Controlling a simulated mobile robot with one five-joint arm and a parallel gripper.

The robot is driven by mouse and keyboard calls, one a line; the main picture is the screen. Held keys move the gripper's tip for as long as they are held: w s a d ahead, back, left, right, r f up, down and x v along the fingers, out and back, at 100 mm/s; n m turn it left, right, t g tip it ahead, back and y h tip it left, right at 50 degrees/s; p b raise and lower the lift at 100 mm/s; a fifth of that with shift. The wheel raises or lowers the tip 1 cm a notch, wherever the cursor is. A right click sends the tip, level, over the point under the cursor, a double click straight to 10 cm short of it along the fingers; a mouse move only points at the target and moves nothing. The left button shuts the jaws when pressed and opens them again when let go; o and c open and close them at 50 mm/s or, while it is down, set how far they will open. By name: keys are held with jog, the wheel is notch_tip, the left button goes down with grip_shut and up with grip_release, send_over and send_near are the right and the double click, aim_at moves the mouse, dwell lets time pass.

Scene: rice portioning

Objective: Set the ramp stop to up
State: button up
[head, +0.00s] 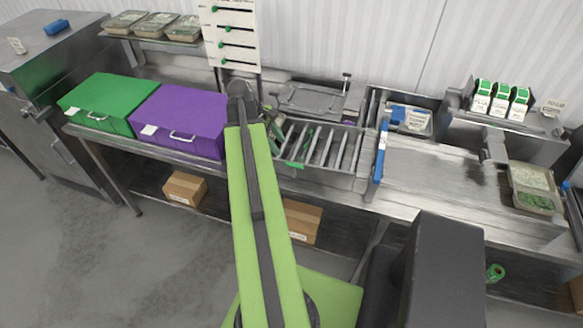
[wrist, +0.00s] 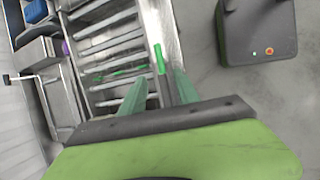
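The roller ramp (head: 345,150) lies on the steel bench right of my arm, with its rollers bare. A green handle (head: 291,164) sits on its front rail and shows upright in the wrist view (wrist: 159,58). A thin green strip (wrist: 122,73) lies low between the rollers beside it. These green parts look like the ramp stop, but no label is readable. My gripper (wrist: 157,84) is open and empty, its teal fingers apart. The handle appears just beyond and between the fingertips, with no clear contact. In the head view my gripper (head: 276,135) is at the ramp's left end, partly hidden.
A purple box (head: 185,110) and a green box (head: 108,95) stand left of my arm. A blue upright bar (head: 381,152) stands at the ramp's right end. A metal lever frame (head: 315,97) is behind the ramp. A slider panel (head: 232,35) stands at the back.

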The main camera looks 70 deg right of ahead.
aim_at(293, 164)
jog(key=b+x, duration=0.8)
jog(key=x, duration=0.3)
jog(key=shift+f+b, duration=0.1)
jog(key=shift+b, duration=0.2)
grip_shut()
dwell(0.8)
